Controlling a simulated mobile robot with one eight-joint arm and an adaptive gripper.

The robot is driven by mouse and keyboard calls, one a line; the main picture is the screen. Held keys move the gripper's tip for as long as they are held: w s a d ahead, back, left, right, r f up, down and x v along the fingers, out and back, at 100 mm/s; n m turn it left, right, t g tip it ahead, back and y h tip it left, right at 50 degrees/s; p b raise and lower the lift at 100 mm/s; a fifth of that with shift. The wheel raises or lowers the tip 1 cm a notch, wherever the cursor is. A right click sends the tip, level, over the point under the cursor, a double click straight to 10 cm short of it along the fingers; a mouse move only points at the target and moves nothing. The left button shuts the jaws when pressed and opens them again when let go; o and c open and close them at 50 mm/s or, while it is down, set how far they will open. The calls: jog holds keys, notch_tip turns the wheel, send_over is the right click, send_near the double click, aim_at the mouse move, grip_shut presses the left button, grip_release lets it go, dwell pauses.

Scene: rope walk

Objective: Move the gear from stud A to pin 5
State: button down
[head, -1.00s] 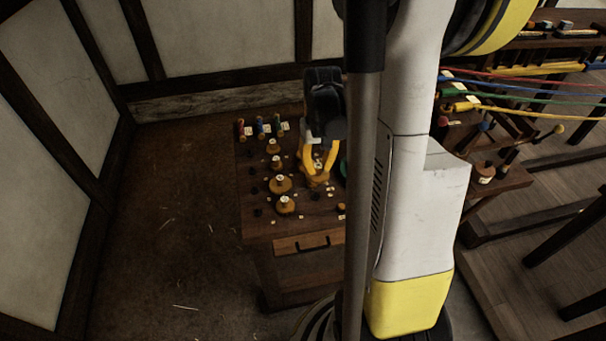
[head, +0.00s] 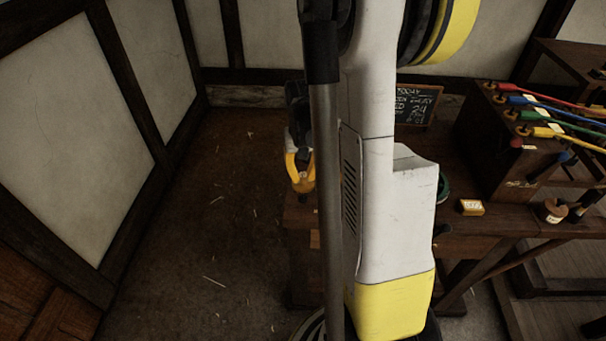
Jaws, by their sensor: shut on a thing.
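My gripper (head: 301,168), with yellow fingers, shows left of my own column, over the left end of a dark wooden bench. Its fingers are shut on a small orange-brown thing, which appears to be the gear (head: 303,187). Its outline merges with the fingers and its teeth cannot be made out. Stud A and pin 5 cannot be seen. My column hides most of the bench top behind it.
A chalkboard (head: 413,104) stands behind. A rack with coloured ropes (head: 560,118) is at right. Open floor (head: 225,215) lies left.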

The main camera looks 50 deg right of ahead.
aim_at(303, 187)
jog(key=shift+f+b, duration=1.85)
jog(key=shift+f, duration=0.7)
jog(key=shift+f+b, duration=0.45)
jog(key=shift+b, duration=0.05)
jog(key=c, duration=1.3)
grip_release()
jog(key=shift+o, duration=0.2)
jog(key=shift+r+p, duration=3)
jog(key=shift+r, duration=1.05)
